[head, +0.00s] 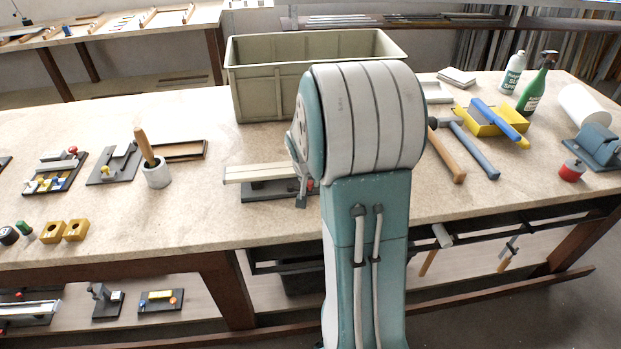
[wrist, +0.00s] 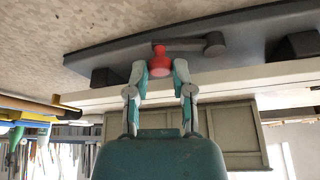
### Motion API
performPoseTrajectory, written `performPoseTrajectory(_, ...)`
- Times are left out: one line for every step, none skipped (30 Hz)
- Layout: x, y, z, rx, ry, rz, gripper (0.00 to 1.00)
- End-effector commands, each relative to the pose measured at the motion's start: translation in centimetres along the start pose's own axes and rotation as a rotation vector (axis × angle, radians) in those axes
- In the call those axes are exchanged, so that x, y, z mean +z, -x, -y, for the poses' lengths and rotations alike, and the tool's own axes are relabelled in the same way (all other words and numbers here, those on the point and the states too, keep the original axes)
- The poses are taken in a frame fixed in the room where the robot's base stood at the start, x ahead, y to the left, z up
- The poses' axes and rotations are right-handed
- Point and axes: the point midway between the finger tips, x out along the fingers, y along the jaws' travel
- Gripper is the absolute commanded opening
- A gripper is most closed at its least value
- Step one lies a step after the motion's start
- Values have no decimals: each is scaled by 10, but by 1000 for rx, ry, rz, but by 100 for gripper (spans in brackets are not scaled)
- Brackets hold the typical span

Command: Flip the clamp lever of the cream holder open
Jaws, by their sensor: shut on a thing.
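The holder has a dark grey base (head: 262,194) and a long cream bar (head: 253,173); it lies on the bench just left of my arm. In the wrist view, the base (wrist: 115,38) and the cream bar (wrist: 225,80) run across the picture. A grey lever (wrist: 190,46) with a red knob (wrist: 160,64) lies along the base from a round pivot (wrist: 215,43). My gripper (wrist: 159,72) is shut on the red knob, one finger on each side. In the head view, my arm hides most of the lever and the holder's right end.
A large beige bin (head: 265,90) stands behind the holder. A cup with a wooden handle (head: 155,172) and a shallow tray (head: 182,151) are at left. Hammers (head: 476,150), a yellow container (head: 478,122) and bottles (head: 533,88) are at right. Bench front near the holder is clear.

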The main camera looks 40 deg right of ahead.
Motion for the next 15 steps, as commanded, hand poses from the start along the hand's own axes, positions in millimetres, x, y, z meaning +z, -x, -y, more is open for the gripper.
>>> performPoseTrajectory(5, -1, 1, 14, -26, 7, 0)
performPoseTrajectory(6, 0, 1, 23, -47, 8, 0)
performPoseTrajectory(7, 0, 2, 34, -72, 7, 0)
performPoseTrajectory(8, 1, 2, 42, -92, 7, 0)
performPoseTrajectory(9, 1, 3, 50, -113, 7, 0)
performPoseTrajectory(11, 2, 3, 63, -141, 7, 0)
performPoseTrajectory(12, 2, 4, 71, -161, 7, 0)
performPoseTrajectory(13, 3, 4, 80, -182, 7, 0)
performPoseTrajectory(14, 3, 5, 92, -211, 7, 0)
performPoseTrajectory(16, 4, 5, 101, -233, 7, 0)
performPoseTrajectory(17, 4, 6, 110, -255, 7, 0)
performPoseTrajectory(18, 5, 6, 124, -286, 7, 0)
performPoseTrajectory(19, 5, 7, 134, -310, 7, 0)
performPoseTrajectory(20, 6, 8, 144, -334, 7, 0)
performPoseTrajectory(22, 6, 9, 158, -368, 7, 0)
